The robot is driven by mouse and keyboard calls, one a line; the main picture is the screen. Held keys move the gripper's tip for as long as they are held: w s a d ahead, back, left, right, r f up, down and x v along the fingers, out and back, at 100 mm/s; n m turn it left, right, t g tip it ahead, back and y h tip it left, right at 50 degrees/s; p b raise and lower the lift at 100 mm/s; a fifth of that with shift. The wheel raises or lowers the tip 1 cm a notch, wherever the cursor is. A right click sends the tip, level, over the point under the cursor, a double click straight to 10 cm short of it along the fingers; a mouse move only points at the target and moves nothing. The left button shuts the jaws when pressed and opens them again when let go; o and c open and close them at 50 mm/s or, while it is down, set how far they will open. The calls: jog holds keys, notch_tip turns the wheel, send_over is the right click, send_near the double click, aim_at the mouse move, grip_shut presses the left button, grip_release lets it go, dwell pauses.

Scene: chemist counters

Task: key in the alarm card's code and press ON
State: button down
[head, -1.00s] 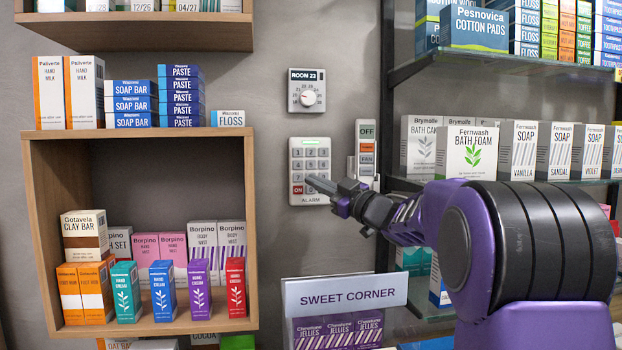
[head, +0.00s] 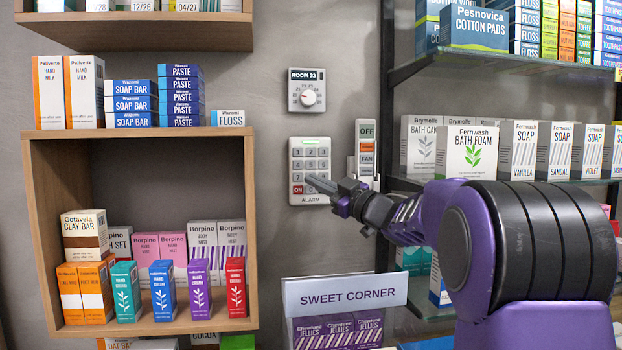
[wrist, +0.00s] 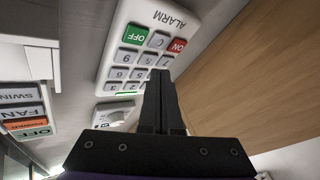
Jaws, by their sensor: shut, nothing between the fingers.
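The alarm keypad (head: 296,151) is a white wall panel with grey number keys and a red ON key (head: 298,190) at its lower left; ALARM is printed below. In the wrist view the keypad (wrist: 118,50) appears upside down, with the red ON key (wrist: 177,45) and green OFF key (wrist: 133,34). A green strip glows at its far end. My gripper (head: 309,178) is shut and empty, its tips in front of the lower keys. In the wrist view my gripper (wrist: 159,74) covers keys near the 7; I cannot tell whether it touches. No alarm card is recognisable.
A room dial (head: 306,91) is above the keypad. A switch panel (head: 366,150) with OFF and FAN labels is close at its right, beside my gripper. A wooden box shelf (head: 250,220) stands out at the left, and a SWEET CORNER sign (head: 345,296) is below.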

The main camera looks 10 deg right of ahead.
jog(key=shift+w, duration=0.2)
dwell(0.4)
jog(key=shift+w+p, duration=0.25)
jog(key=shift+p, duration=0.05)
jog(key=shift+w, duration=0.3)
dwell(0.5)
jog(key=shift+s, duration=0.7)
jog(key=shift+s, duration=0.1)
jog(key=s+b, duration=0.2)
jog(key=s, duration=0.3)
dwell(0.4)
dwell(2.3)
